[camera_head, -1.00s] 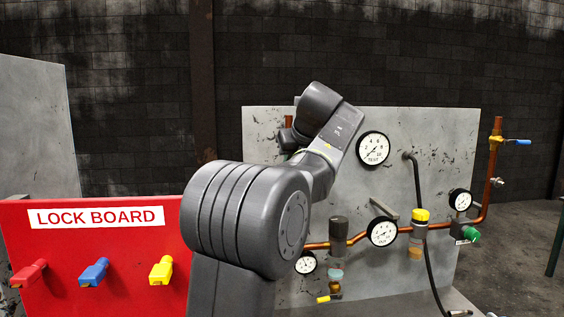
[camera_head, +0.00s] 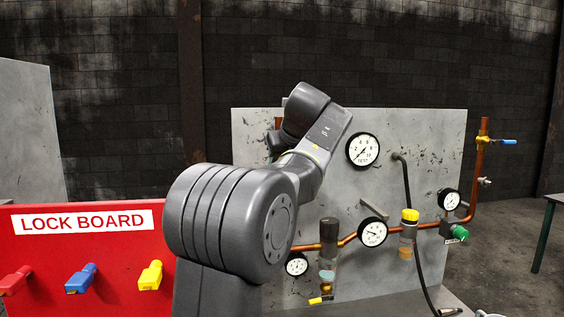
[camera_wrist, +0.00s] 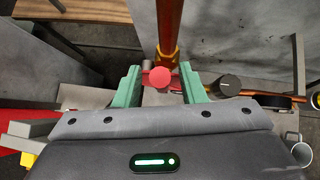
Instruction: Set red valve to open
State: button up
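The red valve handle (camera_wrist: 161,77) shows in the wrist view, on a brass fitting of an upright copper pipe (camera_wrist: 169,25). Its rounded red end faces the camera. My gripper (camera_wrist: 164,85) is open, with one green finger on each side of the red handle. A gap shows between the round end and each finger. In the head view my arm covers the red valve and my gripper. Whether the valve is set open or shut cannot be told.
The grey panel (camera_head: 260,150) carries gauges, copper piping, a blue-handled valve (camera_head: 509,142) and a green knob (camera_head: 460,232). A dark round cap (camera_wrist: 229,85) is close right of my gripper. A red lock board (camera_head: 120,245) with coloured handles stands at the left.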

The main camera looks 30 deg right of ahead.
jog(key=v, duration=1.3)
jog(key=shift+s+r, duration=0.15)
jog(key=shift+r, duration=0.15)
jog(key=shift+a, duration=0.1)
jog(key=x, duration=1.4)
jog(key=shift+s, duration=0.1)
jog(key=shift+s, duration=0.1)
jog(key=shift+r, duration=0.1)
